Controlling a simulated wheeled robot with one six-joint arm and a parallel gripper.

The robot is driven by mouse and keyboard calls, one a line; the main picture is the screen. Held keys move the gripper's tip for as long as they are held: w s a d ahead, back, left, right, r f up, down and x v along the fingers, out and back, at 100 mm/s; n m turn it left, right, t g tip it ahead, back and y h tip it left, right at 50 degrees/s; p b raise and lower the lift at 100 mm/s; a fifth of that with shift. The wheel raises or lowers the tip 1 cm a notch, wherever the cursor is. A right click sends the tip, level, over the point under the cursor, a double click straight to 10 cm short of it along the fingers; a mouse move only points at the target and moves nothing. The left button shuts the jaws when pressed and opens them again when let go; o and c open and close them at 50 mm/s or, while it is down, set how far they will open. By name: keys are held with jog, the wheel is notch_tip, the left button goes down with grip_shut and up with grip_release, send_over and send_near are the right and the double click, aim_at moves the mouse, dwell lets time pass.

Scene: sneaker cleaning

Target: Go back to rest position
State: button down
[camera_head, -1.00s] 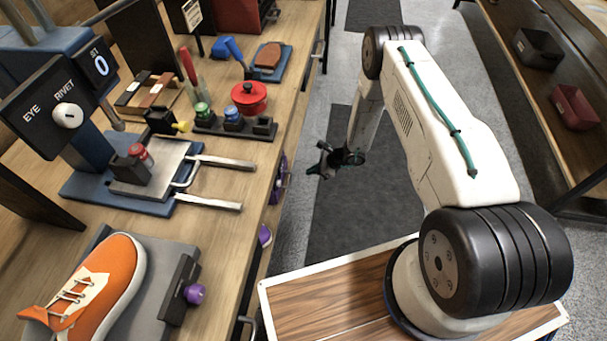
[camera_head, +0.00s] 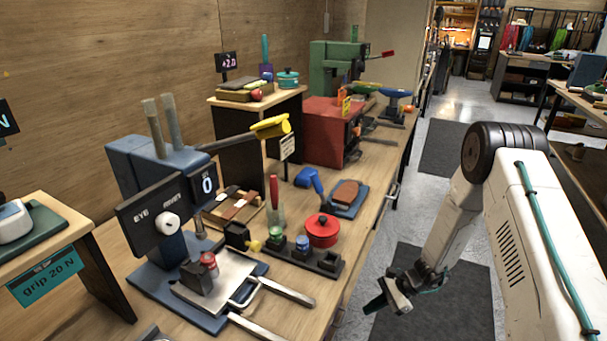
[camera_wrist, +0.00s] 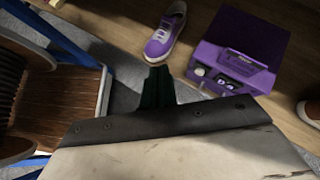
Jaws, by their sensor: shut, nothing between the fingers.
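My gripper (camera_head: 378,304) is in the lower right of the head view, over the dark floor mat and to the right of the workbench. It is shut and empty, apart from the bench and touching nothing that I can see. In the wrist view its dark green fingers (camera_wrist: 158,88) are together and point toward the top of the picture. My white arm rises from the right edge of the head view and bends down to the gripper.
The wooden workbench (camera_head: 330,290) holds the blue eye rivet press (camera_head: 165,215), a red pot (camera_head: 322,230) and several tools. Dark mats (camera_head: 450,290) lie on the open aisle floor. The wrist view shows a purple sneaker (camera_wrist: 166,38) and a purple machine (camera_wrist: 240,50).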

jog(key=s+d+r+n+g+h, duration=0.1)
jog(key=s+r+n, duration=0.2)
jog(key=r, duration=0.6)
jog(key=s+r+n+g+h, duration=0.1)
jog(key=s+r+n+h, duration=0.2)
jog(key=r, duration=0.6)
jog(key=s+d+r+n+g, duration=0.1)
jog(key=s+r+n, duration=0.25)
jog(key=r, duration=0.55)
jog(key=s+d+r+n+t+h, duration=0.2)
jog(key=s+r+t+h, duration=0.1)
jog(key=s+r, duration=0.6)
jog(key=s+d+r+n+t+h, duration=0.2)
jog(key=s+r+n+h, duration=0.1)
jog(key=s+r, duration=0.7)
jog(key=shift+s+r+t, duration=0.25)
jog(key=shift+s+t, duration=0.15)
jog(key=shift+s, duration=0.2)
jog(key=shift+s+d+n, duration=0.1)
jog(key=shift+s+n, duration=0.05)
jog(key=shift+n, duration=0.1)
